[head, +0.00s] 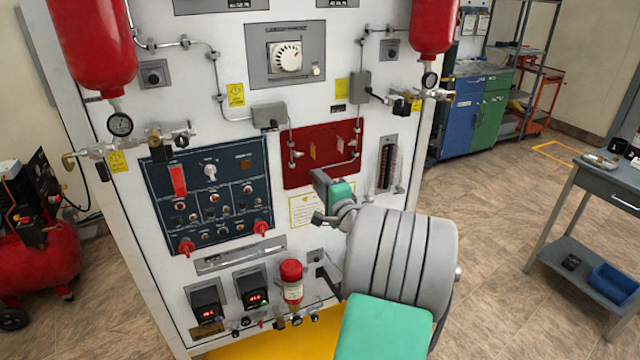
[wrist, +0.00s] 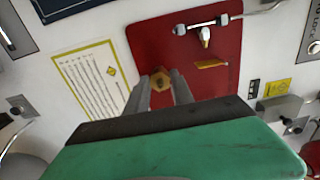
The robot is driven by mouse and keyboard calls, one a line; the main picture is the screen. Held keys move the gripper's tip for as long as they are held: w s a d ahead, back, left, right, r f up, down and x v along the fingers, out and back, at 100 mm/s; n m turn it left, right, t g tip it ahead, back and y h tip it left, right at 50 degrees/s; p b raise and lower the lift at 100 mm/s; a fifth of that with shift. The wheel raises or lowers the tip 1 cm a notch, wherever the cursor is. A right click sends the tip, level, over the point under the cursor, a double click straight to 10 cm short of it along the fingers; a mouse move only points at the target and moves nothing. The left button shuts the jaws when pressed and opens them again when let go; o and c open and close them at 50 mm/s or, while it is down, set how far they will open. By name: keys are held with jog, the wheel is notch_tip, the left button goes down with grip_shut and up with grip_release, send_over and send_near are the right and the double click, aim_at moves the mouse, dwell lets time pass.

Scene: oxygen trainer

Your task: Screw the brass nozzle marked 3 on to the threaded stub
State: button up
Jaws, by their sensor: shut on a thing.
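My gripper (wrist: 161,90) reaches toward the white panel, its two grey fingers shut on a small brass hexagonal piece, the nozzle (wrist: 161,79). No number 3 can be read on it. The nozzle shows in front of the lower left edge of the red plate (wrist: 140,35). In the head view my gripper (head: 319,200) is just below the red plate (head: 293,170), and the nozzle cannot be made out there. I cannot identify the threaded stub; whether the nozzle touches anything behind it cannot be told.
A pipe with a white-tipped fitting (wrist: 206,38) and a yellow tag (wrist: 211,64) are on the red plate. A printed notice (wrist: 97,78) is left of my fingers. A grey clamp-like fitting (wrist: 286,110) sticks out at right. A flow gauge (head: 387,163) stands right of the plate.

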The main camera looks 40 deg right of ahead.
grip_shut()
jog(key=shift+r+m+p, duration=0.2)
jog(key=shift+m+p, duration=0.4)
jog(key=shift+p, duration=0.3)
jog(key=shift+f+m+p, duration=0.1)
jog(key=shift+m+p, duration=0.7)
jog(key=shift+m, duration=0.2)
jog(key=shift+f, duration=0.2)
jog(key=shift+r+m+p, duration=0.25)
jog(key=shift+m+p, duration=0.55)
jog(key=shift+p, duration=0.15)
jog(key=shift+m+p, duration=0.5)
jog(key=shift+m, duration=0.1)
jog(key=shift+f+m, duration=0.25)
jog(key=shift+m, duration=0.25)
